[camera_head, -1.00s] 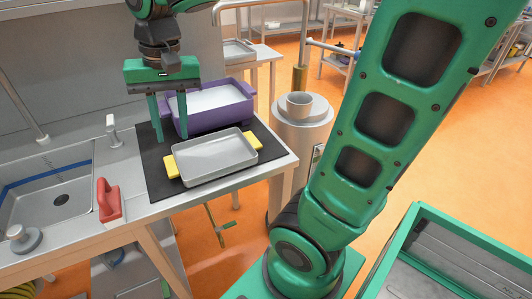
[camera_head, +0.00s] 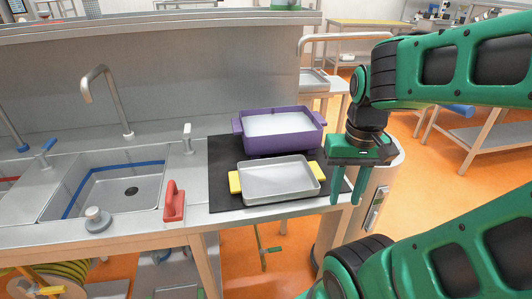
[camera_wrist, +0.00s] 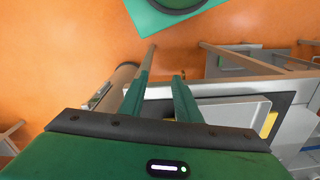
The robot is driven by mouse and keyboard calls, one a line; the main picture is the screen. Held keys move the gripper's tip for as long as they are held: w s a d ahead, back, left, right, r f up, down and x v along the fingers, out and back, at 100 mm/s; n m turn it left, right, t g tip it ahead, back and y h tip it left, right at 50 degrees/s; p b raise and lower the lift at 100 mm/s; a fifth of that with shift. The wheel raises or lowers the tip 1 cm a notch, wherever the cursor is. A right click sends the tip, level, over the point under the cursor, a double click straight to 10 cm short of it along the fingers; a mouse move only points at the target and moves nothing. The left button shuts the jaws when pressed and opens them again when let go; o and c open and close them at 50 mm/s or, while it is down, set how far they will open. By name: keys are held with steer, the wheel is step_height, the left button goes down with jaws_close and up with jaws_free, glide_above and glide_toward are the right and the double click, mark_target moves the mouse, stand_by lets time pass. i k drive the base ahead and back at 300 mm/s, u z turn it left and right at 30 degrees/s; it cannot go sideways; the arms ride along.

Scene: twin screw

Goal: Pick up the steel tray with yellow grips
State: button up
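The steel tray (camera_head: 278,181) is shallow and grey, with a yellow grip at its left end (camera_head: 235,182) and another at its right end (camera_head: 317,171). It lies flat on a black mat (camera_head: 224,170) on the counter. My gripper (camera_head: 345,198) points down with its green fingers apart and nothing between them. It is just right of the tray's right grip, near the counter's right end. In the wrist view, the open fingers (camera_wrist: 159,77) show beside part of the tray (camera_wrist: 225,112) and one yellow grip (camera_wrist: 268,124). I cannot tell their exact height above the counter.
A purple container (camera_head: 282,132) with a white inside stands right behind the tray on the mat. A red-handled tool (camera_head: 174,202) and a sink (camera_head: 120,190) are to the left. A grey cylindrical stand (camera_head: 380,175) is close on the right, behind my gripper.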

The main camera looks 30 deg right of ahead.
mark_target(268, 181)
steer(key=z, duration=2.2)
steer(key=k, duration=0.9)
steer(key=u, duration=0.45)
steer(key=i, duration=0.55)
steer(key=u, duration=0.05)
